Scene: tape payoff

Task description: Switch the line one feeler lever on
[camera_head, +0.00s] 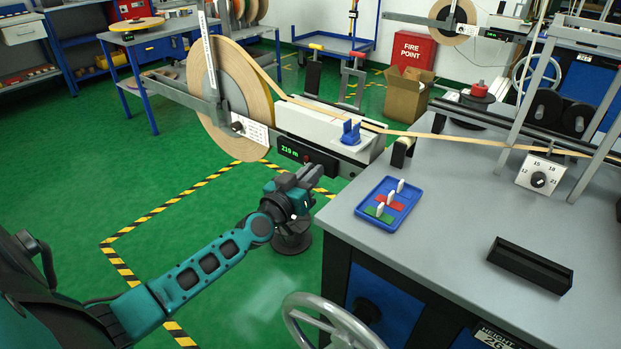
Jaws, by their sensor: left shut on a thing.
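The line one payoff stands at the centre, with a large tape roll (243,95) and a grey-white housing (320,128). Its display (291,151) reads about 219 m in green. My left gripper (309,173) reaches up from the lower left to the housing's front, just right of the display. Its fingers are shut on a small part there, which I take to be the feeler lever. The fingers hide most of it, so I cannot tell its position. A blue guide (350,133) sits on the housing beside the tape. My right gripper is out of view.
A grey bench (470,235) fills the right, carrying a blue tray (390,218), a black block (531,265) and a dial plate (541,174). A handwheel (333,320) stands in front. The tape (450,137) runs over the bench. Green floor lies open at left.

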